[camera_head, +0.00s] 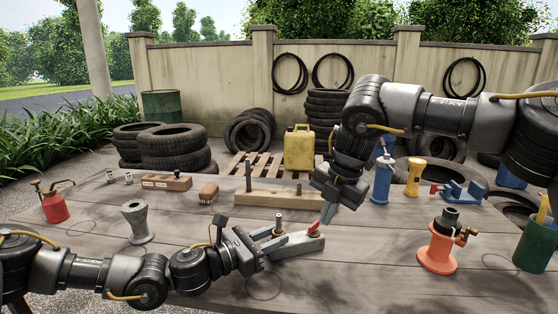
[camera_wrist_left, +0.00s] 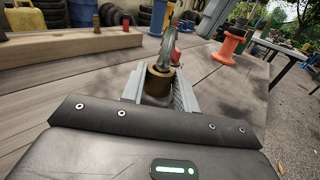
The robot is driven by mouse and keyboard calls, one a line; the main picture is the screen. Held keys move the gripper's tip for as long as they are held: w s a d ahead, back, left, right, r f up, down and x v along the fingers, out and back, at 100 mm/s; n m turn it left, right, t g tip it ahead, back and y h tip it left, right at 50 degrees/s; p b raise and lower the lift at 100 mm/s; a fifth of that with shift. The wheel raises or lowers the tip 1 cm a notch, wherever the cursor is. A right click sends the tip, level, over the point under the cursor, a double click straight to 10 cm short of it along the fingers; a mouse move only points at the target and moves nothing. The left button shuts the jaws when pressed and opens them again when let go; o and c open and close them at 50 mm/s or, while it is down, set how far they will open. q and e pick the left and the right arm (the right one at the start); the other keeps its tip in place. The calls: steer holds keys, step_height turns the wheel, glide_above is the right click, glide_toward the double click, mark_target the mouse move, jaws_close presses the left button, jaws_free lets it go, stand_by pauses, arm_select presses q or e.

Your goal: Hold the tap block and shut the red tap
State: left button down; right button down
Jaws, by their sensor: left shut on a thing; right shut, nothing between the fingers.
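The grey tap block (camera_head: 305,245) lies on the table at the front middle. Its small red tap (camera_head: 314,228) is on the right end and an upright dark-topped fitting rises nearer my left gripper. My left gripper (camera_head: 272,240) is shut on the block from the left. In the left wrist view the brown round fitting (camera_wrist_left: 160,80) stands between the fingers, and the red tap (camera_wrist_left: 175,56) shows partly behind my right gripper. My right gripper (camera_head: 327,213) is shut and empty, pointing down just above the red tap. I cannot tell if it touches.
An orange spool-shaped stand (camera_head: 437,250) is to the right. A wooden beam (camera_head: 270,198) lies behind the block. A grey flared stand (camera_head: 138,224) and a red oil can (camera_head: 54,204) are at left. A blue bottle (camera_head: 382,182) stands behind my right gripper.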

mark_target(314, 227)
steer(key=shift+f, duration=1.75)
arm_select(q)
steer(key=shift+f, duration=0.1)
arm_select(e)
steer(key=shift+w+a, duration=0.35)
steer(key=shift+w, duration=0.2)
steer(key=shift+w+d, duration=0.25)
steer(key=shift+d, duration=0.1)
steer(key=shift+w+d, duration=0.15)
steer(key=shift+w, duration=0.1)
steer(key=shift+w+d, duration=0.15)
steer(key=shift+w, duration=0.15)
steer(key=shift+d, duration=0.1)
stand_by(0.4)
